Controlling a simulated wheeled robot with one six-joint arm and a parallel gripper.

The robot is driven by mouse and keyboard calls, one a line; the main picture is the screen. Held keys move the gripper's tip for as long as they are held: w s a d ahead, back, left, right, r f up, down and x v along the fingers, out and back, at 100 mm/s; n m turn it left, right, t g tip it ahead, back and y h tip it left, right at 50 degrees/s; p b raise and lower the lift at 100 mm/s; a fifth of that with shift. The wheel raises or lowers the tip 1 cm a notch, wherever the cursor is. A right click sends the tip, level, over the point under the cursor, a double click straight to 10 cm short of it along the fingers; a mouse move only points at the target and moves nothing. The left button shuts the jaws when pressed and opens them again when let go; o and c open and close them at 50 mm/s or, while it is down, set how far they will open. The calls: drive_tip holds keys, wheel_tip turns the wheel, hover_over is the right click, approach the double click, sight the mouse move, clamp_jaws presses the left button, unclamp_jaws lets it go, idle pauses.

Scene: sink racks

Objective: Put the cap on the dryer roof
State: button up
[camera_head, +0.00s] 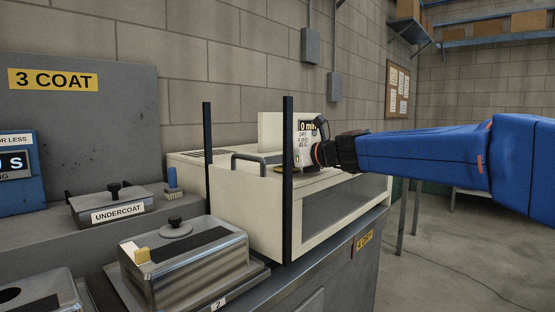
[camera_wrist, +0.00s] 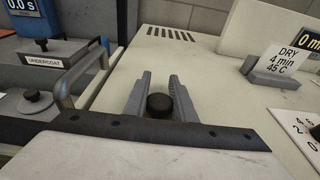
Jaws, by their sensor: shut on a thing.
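The dryer is a cream box in the head view (camera_head: 255,200), and its flat roof (camera_wrist: 205,75) fills much of the wrist view. My gripper (camera_head: 318,152) is above the right part of the roof in the head view. In the wrist view, the two grey fingers of my gripper (camera_wrist: 159,80) are shut on a round black cap (camera_wrist: 159,103). The roof shows behind and around the fingers. The cap's underside is hidden, so I cannot tell whether it touches the roof. In the head view the cap cannot be made out.
A metal handle (camera_head: 262,161) rises at the roof's left side. A "DRY 4 min 45 C" card (camera_wrist: 293,62) stands in a grey holder on the roof's right. Two dark posts (camera_head: 288,185) stand before the dryer. A lidded steel tank (camera_head: 185,265) and the undercoat tank (camera_head: 112,205) are left.

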drive_tip(key=shift+f, duration=0.1)
drive_tip(key=o, duration=1.1)
drive_tip(key=shift+o, duration=0.2)
